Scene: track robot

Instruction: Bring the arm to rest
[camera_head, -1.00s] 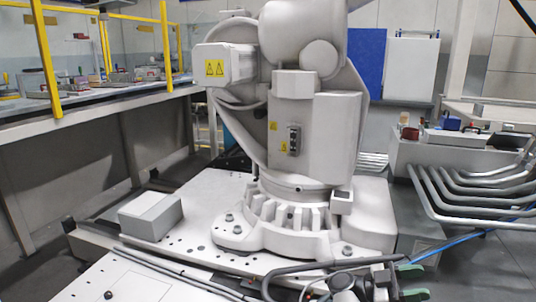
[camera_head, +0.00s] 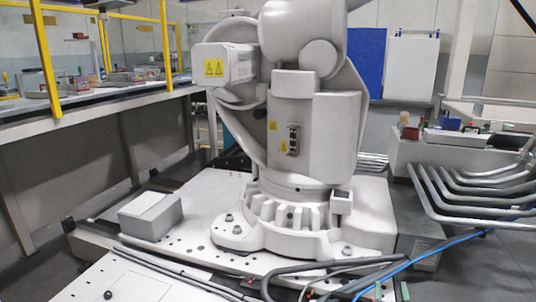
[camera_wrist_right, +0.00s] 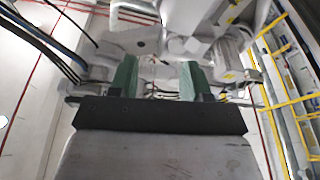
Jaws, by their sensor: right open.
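My right gripper (camera_head: 392,289) barely shows at the bottom edge of the head view, right of centre, as slim green-tipped fingers beside a blue cable. Most of it is cut off by the frame. In the right wrist view the same gripper (camera_wrist_right: 159,65) has two green fingers on a dark bar, spread apart with nothing between them. My left gripper is in neither view.
A large white industrial robot (camera_head: 316,130) stands on a white base plate, with a grey box (camera_head: 150,216) at its left. Bent metal tubes (camera_head: 470,190) jut out at right. A workbench (camera_head: 100,110) with yellow posts stands at left.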

